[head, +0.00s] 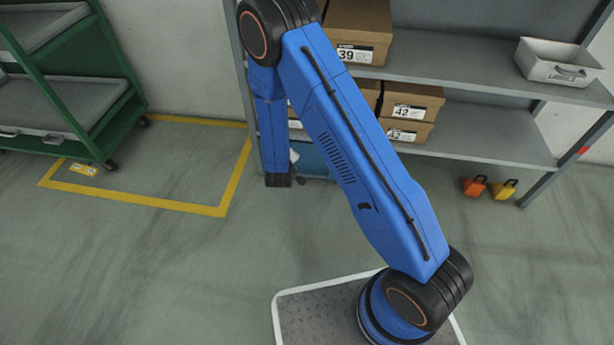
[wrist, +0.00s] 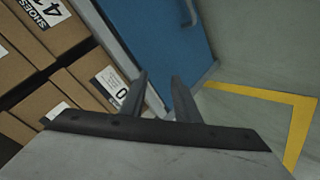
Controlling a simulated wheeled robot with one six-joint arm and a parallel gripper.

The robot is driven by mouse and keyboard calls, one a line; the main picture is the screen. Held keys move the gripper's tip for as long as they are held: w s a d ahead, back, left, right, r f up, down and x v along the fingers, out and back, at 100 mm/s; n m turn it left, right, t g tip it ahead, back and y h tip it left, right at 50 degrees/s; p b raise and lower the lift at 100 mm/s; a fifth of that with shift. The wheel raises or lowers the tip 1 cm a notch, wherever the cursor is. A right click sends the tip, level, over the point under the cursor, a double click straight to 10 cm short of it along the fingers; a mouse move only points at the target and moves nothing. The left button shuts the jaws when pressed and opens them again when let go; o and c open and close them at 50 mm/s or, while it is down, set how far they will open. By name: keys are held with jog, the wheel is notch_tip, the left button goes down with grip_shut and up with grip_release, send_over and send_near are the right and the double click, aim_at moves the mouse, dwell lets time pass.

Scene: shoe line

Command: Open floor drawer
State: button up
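The floor drawer is a blue front (wrist: 150,40) in the wrist view, with a pale bar handle (wrist: 188,12) near the top edge of the picture. In the head view, a piece of the blue drawer (head: 318,160) shows low under the shelf, mostly hidden behind my arm. How far it stands out cannot be told. My gripper (wrist: 158,78) has its two dark fingers apart with nothing between them. It is in front of the blue face, and the handle lies beyond the fingertips, apart from them. In the head view my arm hides most of the gripper.
A grey shelf rack (head: 480,132) holds cardboard shoe boxes (head: 410,102) and a white bin (head: 558,62). Small orange (head: 474,187) and yellow (head: 504,189) items lie right. The floor at front left is clear.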

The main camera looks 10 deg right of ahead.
jog(key=s+d+f+n+t+h, duration=0.1)
jog(key=s+f+n+h, duration=0.2)
jog(key=f, duration=0.7)
jog(key=n+t, duration=0.3)
jog(key=n, duration=0.1)
send_near(307, 175)
jog(key=x, duration=1)
jog(key=shift+w+f, duration=0.2)
jog(key=shift+f, duration=0.15)
grip_shut()
